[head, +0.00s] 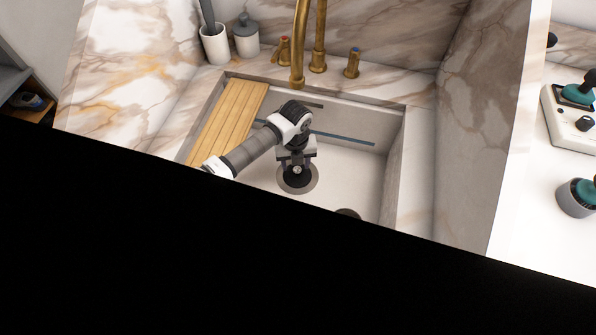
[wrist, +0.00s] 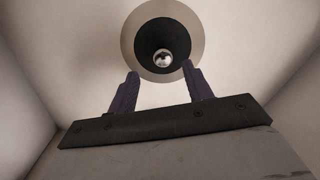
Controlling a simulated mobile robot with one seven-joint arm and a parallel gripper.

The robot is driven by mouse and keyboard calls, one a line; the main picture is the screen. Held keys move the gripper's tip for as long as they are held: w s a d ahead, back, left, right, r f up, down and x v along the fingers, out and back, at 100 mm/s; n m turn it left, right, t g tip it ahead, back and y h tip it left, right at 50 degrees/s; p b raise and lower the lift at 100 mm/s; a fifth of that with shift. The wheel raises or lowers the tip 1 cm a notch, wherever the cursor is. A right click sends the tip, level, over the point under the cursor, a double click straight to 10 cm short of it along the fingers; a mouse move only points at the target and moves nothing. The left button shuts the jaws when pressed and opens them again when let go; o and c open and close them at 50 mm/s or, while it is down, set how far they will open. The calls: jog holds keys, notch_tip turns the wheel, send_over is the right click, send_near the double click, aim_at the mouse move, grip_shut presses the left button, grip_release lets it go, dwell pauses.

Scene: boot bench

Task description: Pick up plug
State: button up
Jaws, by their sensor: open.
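The plug looks like a dark round disc with a small shiny knob in its middle; it sits in a pale ring on the sink floor. It shows in the head view (head: 297,179) and, ahead of the fingers, in the wrist view (wrist: 163,38). My gripper (wrist: 160,72) is open, with its two dark fingers apart and nothing between them. In the head view my gripper (head: 297,163) hangs down inside the sink, over the plug and partly covering it. The knob lies roughly in line with the gap between the fingers.
The sink (head: 357,156) has walls close around my arm. A slatted wooden board (head: 228,115) lies across its left side. A brass tap (head: 299,50) stands behind. A dark rounded thing (head: 348,213) shows at the sink's front, mostly hidden by a large black area.

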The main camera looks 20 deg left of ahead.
jog(key=shift+w+d+f+p, duration=0.1)
jog(key=shift+f+p, duration=0.15)
jog(key=shift+f, duration=0.6)
jog(key=shift+w+a+f+p, duration=0.1)
jog(key=shift+w+f+p, duration=0.1)
jog(key=shift+f, duration=0.65)
jog(key=shift+w+d+f+p, duration=0.1)
jog(key=shift+f+p, duration=0.15)
jog(key=shift+f, duration=0.6)
jog(key=c, duration=1.1)
